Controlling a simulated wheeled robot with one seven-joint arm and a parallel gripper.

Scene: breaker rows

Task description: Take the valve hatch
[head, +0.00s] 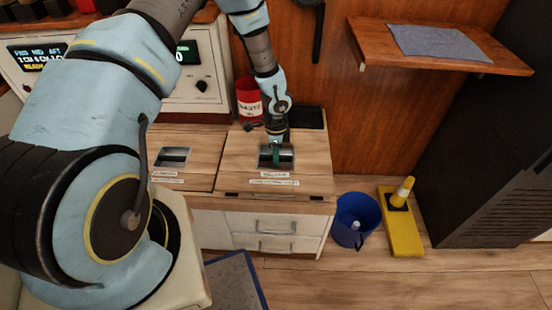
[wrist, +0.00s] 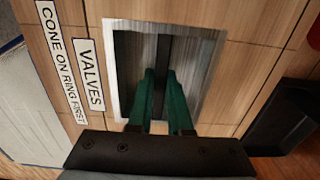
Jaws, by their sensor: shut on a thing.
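The valve hatch (head: 240,152) is a wooden lid in the counter top with a recessed metal pull. In the wrist view, the hatch (wrist: 245,70) has labels reading "VALVES" and "CONE ON RING FIRST". A dark bar handle (wrist: 164,55) crosses its metal recess (wrist: 125,70). My gripper (head: 276,153) reaches down into the recess. In the wrist view, the green fingers of my gripper (wrist: 161,95) stand on both sides of the bar and are shut on it. The hatch looks flat and level with the counter. The fingertips are partly hidden in the recess.
Another lid with a recessed pull (head: 172,157) lies to the left. A red can (head: 249,98) and a dark tray (head: 309,117) are behind the hatch. On the floor at right are a blue bucket (head: 350,228) and a yellow stand (head: 403,230). A shelf (head: 370,47) overhangs at upper right.

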